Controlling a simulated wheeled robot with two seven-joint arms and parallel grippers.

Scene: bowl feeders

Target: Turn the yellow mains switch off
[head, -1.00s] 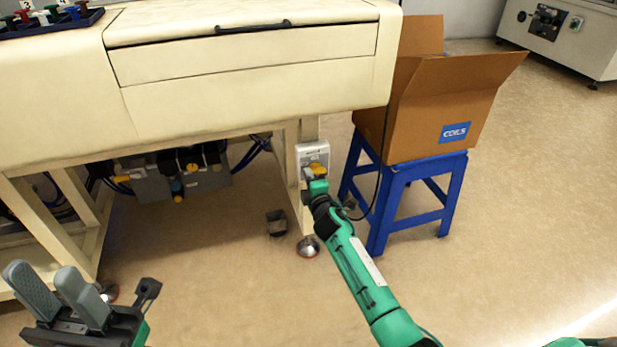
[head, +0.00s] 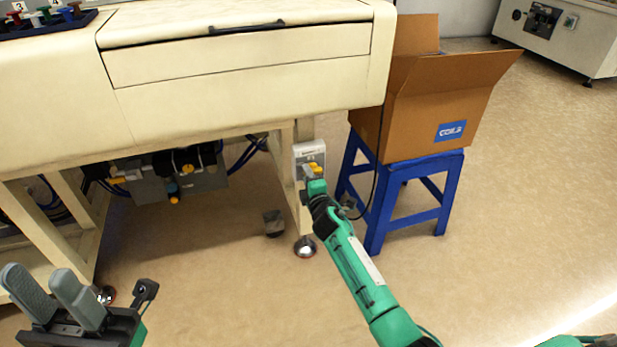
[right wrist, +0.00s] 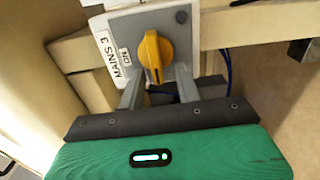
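The yellow mains switch (right wrist: 155,57) is a rotary knob on a pale grey box (right wrist: 112,22), with labels reading MAINS 3 and ON at its left in the right wrist view. The knob's long axis runs roughly up and down there, with a mark at its lower end. My right gripper (right wrist: 158,80) is open, one finger on each side of the knob's lower end, with small gaps showing. In the head view the box (head: 309,151) sits on the cream machine's leg, and the knob (head: 316,168) is partly hidden by my right gripper (head: 312,175). My left gripper (head: 38,273) is open and empty.
The cream machine (head: 240,60) overhangs the switch. A blue stool (head: 413,168) with an open cardboard box (head: 440,105) stands close at its right. A dark cable (head: 376,180) hangs between them. The floor in front is clear.

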